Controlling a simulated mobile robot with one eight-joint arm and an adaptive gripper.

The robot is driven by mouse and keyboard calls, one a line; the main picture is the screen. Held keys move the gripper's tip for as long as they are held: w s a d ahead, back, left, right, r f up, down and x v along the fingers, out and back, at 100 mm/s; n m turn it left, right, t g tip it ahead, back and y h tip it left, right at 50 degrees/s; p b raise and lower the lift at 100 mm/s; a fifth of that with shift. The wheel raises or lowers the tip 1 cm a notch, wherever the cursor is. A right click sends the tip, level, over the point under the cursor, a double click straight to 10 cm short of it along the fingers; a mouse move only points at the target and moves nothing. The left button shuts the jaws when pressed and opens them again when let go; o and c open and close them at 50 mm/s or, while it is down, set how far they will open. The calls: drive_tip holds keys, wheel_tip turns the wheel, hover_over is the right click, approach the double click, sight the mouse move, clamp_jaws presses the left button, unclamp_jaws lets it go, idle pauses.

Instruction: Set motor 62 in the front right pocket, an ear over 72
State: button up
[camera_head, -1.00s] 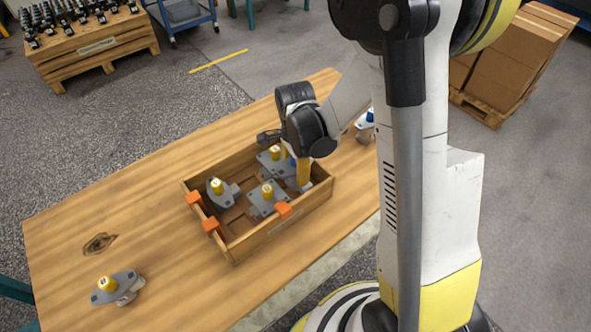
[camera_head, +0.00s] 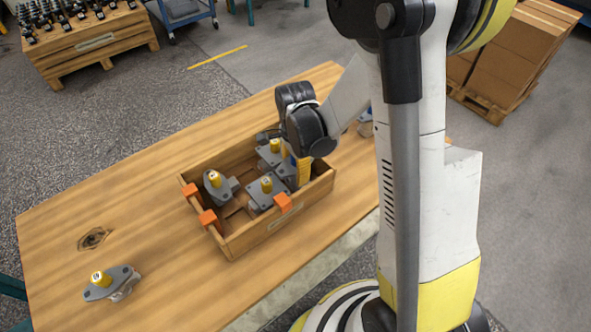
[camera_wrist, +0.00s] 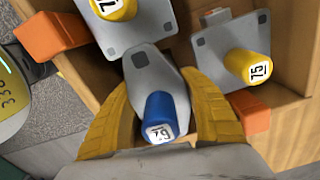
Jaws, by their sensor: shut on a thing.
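Motor 62, with a grey flange and a blue cap (camera_wrist: 158,112), is between the yellow fingers of my gripper (camera_wrist: 160,88), which is shut on it. In the head view my gripper (camera_head: 303,174) is at the right end of the wooden crate (camera_head: 258,243), and motor 62 is mostly hidden. In the wrist view the held motor's upper ear overlaps the edge of the flange of the yellow-capped motor marked 7-something (camera_wrist: 113,8); whether they touch cannot be told. Motor 75 (camera_wrist: 247,68) stands to the right.
Orange clips sit on the crate rim (camera_head: 282,202), (camera_head: 208,217). A yellow-capped motor (camera_head: 214,180) stands in the crate's left part. Another motor (camera_head: 112,283) lies on the table (camera_head: 150,225) at front left. The table left of the crate is mostly clear.

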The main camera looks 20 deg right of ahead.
drive_tip(key=shift+f+b, duration=0.55)
drive_tip(key=shift+f, duration=0.05)
idle(0.3)
drive_tip(key=o, duration=1.5)
drive_tip(key=shift+c, duration=0.2)
drive_tip(key=shift+r, duration=0.1)
